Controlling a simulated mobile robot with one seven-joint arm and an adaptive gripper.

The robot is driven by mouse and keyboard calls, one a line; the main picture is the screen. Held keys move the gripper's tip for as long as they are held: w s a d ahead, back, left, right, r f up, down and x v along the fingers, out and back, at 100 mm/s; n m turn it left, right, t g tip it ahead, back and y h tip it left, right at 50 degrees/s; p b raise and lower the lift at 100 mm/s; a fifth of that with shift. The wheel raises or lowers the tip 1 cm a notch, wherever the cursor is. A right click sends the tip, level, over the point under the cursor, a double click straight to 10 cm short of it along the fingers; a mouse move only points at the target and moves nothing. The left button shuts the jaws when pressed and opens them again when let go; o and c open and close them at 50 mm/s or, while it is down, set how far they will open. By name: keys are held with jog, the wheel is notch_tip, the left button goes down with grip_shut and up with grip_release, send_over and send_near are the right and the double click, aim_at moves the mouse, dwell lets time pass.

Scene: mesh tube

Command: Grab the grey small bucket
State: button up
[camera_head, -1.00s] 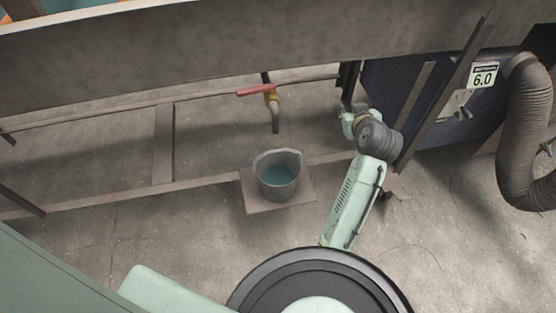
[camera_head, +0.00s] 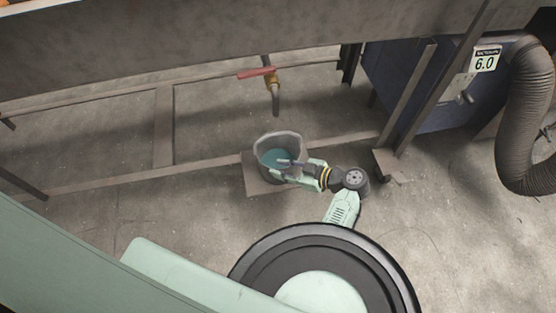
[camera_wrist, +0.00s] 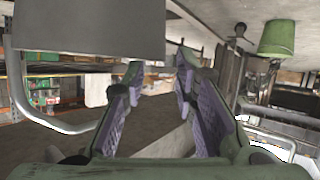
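The grey small bucket (camera_head: 262,148) stands on a flat square plate under the tap, with blue-green liquid inside. My gripper (camera_head: 287,166) is at the bucket's right front side in the head view, and its fingers overlap the bucket's opening. I cannot tell whether they touch the rim. In the wrist view my gripper (camera_wrist: 157,78) has its two purple-padded fingers apart, with no bucket clearly between them. A large grey shape fills the upper left of the wrist view; I cannot tell whether it is the bucket.
A tap (camera_head: 272,82) with a red handle hangs above the bucket. A metal frame rail (camera_head: 120,182) runs along the floor behind it. A ribbed hose (camera_head: 522,130) and a blue cabinet (camera_head: 420,95) are at right. A green bucket (camera_wrist: 278,38) shows in the wrist view.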

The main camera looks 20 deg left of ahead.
aim_at(269, 167)
jog(key=p+x, duration=0.1)
jog(key=x, duration=0.4)
jog(key=shift+f, duration=0.1)
jog(key=shift+c, duration=0.2)
grip_shut()
dwell(0.6)
